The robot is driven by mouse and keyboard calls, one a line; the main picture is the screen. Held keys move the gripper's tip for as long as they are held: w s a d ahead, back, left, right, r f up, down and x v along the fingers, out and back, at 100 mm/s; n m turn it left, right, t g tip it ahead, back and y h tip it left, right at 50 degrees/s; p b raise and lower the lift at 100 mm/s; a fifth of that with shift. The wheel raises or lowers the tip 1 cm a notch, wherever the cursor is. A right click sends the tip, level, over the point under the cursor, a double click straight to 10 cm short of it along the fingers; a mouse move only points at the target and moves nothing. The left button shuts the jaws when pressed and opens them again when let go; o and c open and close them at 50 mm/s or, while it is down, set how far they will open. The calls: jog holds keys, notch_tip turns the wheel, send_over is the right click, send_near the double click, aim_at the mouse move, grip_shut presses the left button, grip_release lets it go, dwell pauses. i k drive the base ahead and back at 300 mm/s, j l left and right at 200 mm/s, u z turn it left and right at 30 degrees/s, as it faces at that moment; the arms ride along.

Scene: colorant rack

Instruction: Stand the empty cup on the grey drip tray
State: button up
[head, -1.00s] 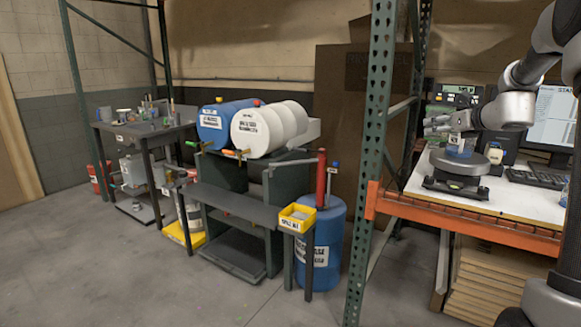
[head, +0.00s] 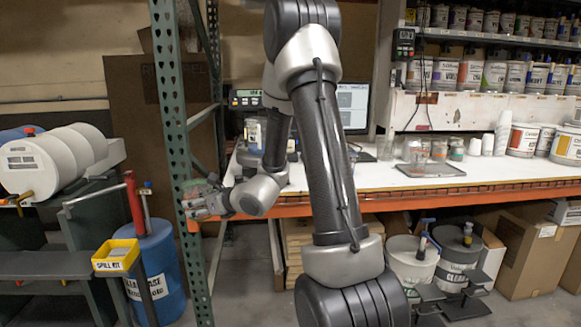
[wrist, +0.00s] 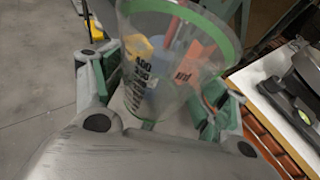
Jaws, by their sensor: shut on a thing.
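My gripper (wrist: 155,112) is shut on a clear cup (wrist: 158,60) with a green rim and printed black measuring marks. The cup looks empty, and things behind show through it. In the head view my gripper (head: 200,205) is low at the left, in front of the bench and near the green rack post. The cup is small and hard to make out there. The grey drip tray (head: 408,172) lies flat on the white bench, well right of my gripper. Several clear cups (head: 438,150) appear on or just behind it.
The green post (head: 180,130) and orange beam (head: 420,196) are obstacles near my arm. A cup with blue contents (head: 256,132) stands at the bench's left end. A white cup stack (head: 502,132) and paint tubs (head: 525,140) stand right of the tray. The yellow spill kit (head: 116,256) is at lower left.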

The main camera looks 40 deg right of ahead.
aim_at(442, 169)
jog(key=l+z, duration=0.15)
jog(key=z, duration=0.35)
jog(key=l+z, duration=0.15)
jog(key=z, duration=0.3)
jog(key=i+l+z, duration=0.35)
jog(key=i+l, duration=0.25)
jog(key=l, duration=0.35)
jog(key=i+l+z, duration=0.4)
jog(key=i+l, duration=0.3)
jog(key=l, duration=0.1)
